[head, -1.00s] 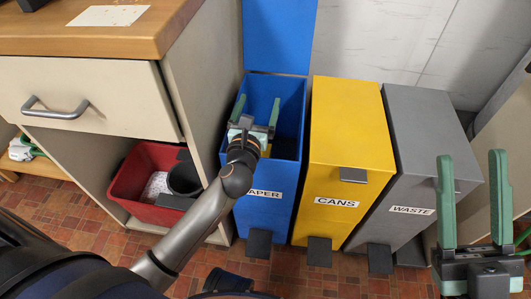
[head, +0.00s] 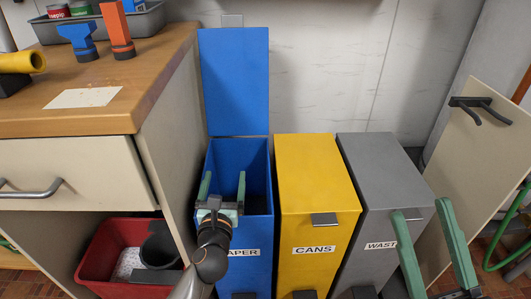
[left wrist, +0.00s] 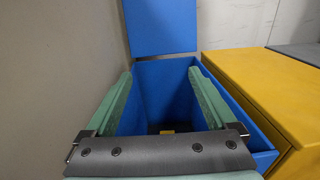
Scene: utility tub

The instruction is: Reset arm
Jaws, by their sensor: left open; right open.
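My left gripper (head: 222,188) is open with green fingers, at the front of the open blue paper bin (head: 236,148). In the left wrist view its two fingers (left wrist: 158,90) are spread over the mouth of the blue bin (left wrist: 178,68). Nothing is between them. A small yellowish item (left wrist: 166,131) shows low inside the bin; I cannot tell what it is. My right gripper (head: 420,212) is open and empty at the lower right, in front of the grey waste bin (head: 385,185).
The yellow cans bin (head: 315,180) is shut, as is the grey one. The blue lid (head: 235,80) stands up against the wall. A wooden counter (head: 130,70) with a drawer is at left, a red tub (head: 100,255) below it. A beige panel (head: 470,140) leans at right.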

